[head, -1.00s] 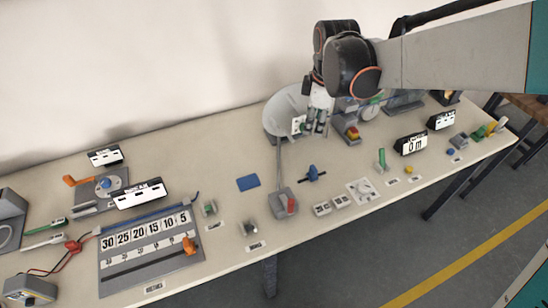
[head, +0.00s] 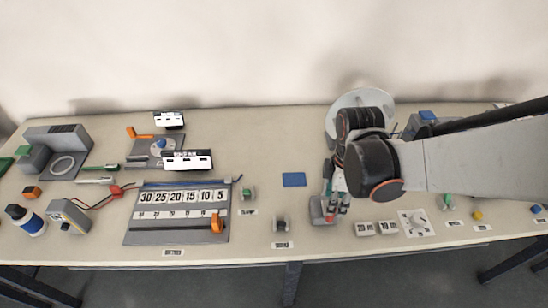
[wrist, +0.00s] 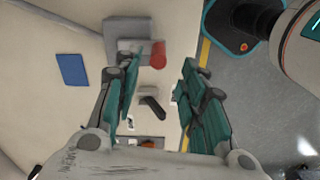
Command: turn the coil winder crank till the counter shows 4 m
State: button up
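A grey block with an upright red knob (wrist: 158,55), possibly the winder's crank handle, shows in the wrist view. The same grey block (head: 317,210) is in the head view, at the table's front part. My gripper (wrist: 158,68) is open and empty, with its teal fingers on either side of the red knob in the picture. I cannot tell whether they touch it. In the head view my gripper (head: 337,205) is low beside the grey block. A pale round disc (head: 345,101) stands behind my arm. The metre counter is not visible now; my arm covers that part of the table.
A blue pad (head: 294,179) lies left of my gripper. Two number tiles (head: 364,228) and a white dial plate (head: 416,223) lie to the right. A slider board with numbers (head: 134,229) is at the left. The table's front edge is close.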

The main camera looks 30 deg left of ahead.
notch_tip(320, 180, down, 7)
jog(key=b, duration=0.4)
jog(key=shift+w+a+r, duration=0.1)
jog(key=shift+a, duration=0.05)
grip_shut()
